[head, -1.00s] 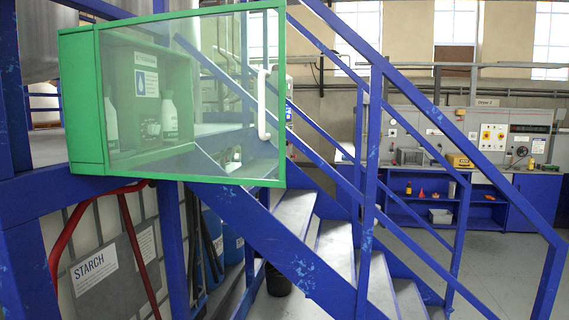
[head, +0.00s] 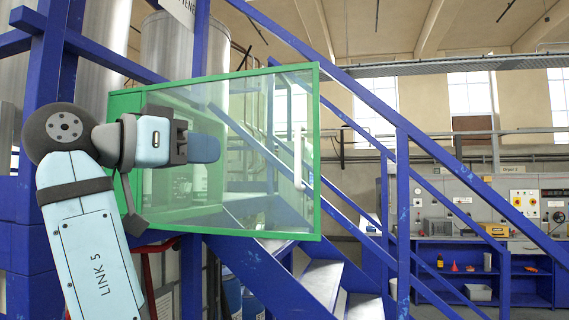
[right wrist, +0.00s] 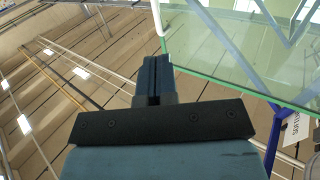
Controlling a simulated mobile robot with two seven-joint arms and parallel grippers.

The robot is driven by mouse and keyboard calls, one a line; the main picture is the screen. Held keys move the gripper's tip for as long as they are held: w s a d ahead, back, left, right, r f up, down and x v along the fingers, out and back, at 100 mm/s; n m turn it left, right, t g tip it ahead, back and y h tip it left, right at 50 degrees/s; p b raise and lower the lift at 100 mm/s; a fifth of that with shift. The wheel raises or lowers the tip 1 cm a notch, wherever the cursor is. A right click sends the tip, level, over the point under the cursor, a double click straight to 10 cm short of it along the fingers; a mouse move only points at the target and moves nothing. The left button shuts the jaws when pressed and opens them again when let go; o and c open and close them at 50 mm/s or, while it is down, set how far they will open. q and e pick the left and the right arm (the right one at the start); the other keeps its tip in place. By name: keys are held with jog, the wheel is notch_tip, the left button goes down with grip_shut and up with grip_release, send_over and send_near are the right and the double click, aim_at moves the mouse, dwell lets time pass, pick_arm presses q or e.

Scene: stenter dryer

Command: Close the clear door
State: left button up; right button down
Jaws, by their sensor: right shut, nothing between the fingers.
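The clear door (head: 250,190) has a green frame and a white vertical bar handle (head: 298,157) near its right edge. It stands open, swung out from the green cabinet, whose inside shows dimly through the panel. My right gripper (head: 207,148) overlaps the left half of the door in the head view, its fingers pointing right and shut with nothing between them. In the right wrist view the shut fingers (right wrist: 155,75) are left of the door's pane (right wrist: 240,60), near its green edge. I cannot tell whether they touch the door. My left gripper is out of view.
Blue stair railings (head: 403,215) and steps (head: 320,280) lie right of and below the door. A blue post (head: 42,130) stands left, with metal tanks behind. A control panel with a blue workbench (head: 460,262) is at the far right. The floor there is open.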

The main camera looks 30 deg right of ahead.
aim_at(296, 154)
jog(key=shift+w+d+r+p, duration=0.15)
jog(key=shift+d+p, duration=0.4)
jog(key=shift+d, duration=2.95)
jog(key=shift+w+d+p, duration=0.1)
jog(key=shift+d+p, duration=0.4)
jog(key=shift+d, duration=2.95)
jog(key=shift+d, duration=0.1)
